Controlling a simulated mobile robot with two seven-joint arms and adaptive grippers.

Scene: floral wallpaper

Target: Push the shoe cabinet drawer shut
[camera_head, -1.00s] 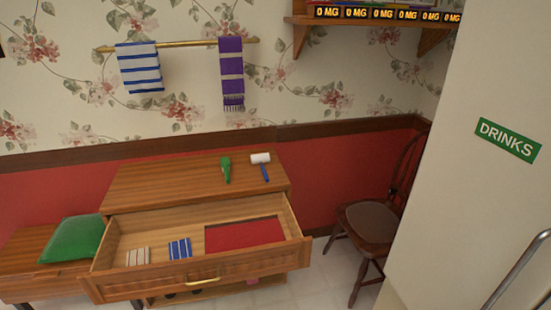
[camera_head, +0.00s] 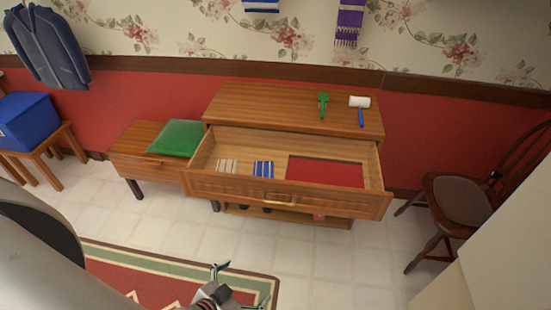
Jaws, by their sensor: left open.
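The wooden shoe cabinet (camera_head: 240,100) stands against the red lower wall. Its drawer (camera_head: 230,188) is pulled far out, with a brass handle (camera_head: 275,200) on its front. Inside lie a striped beige cloth (camera_head: 227,166), a striped blue cloth (camera_head: 263,169) and a flat red piece (camera_head: 325,172). My left gripper (camera_head: 243,283) is open and empty at the bottom of the view, low over the rug edge and well in front of the drawer, not touching it. My right gripper is not in view.
A green brush (camera_head: 322,105) and a lint roller (camera_head: 360,107) lie on the cabinet top. A bench (camera_head: 130,142) with a green cushion (camera_head: 175,138) adjoins at left. A wooden chair (camera_head: 462,200) stands right. Tiled floor before the drawer is clear up to the rug (camera_head: 130,276).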

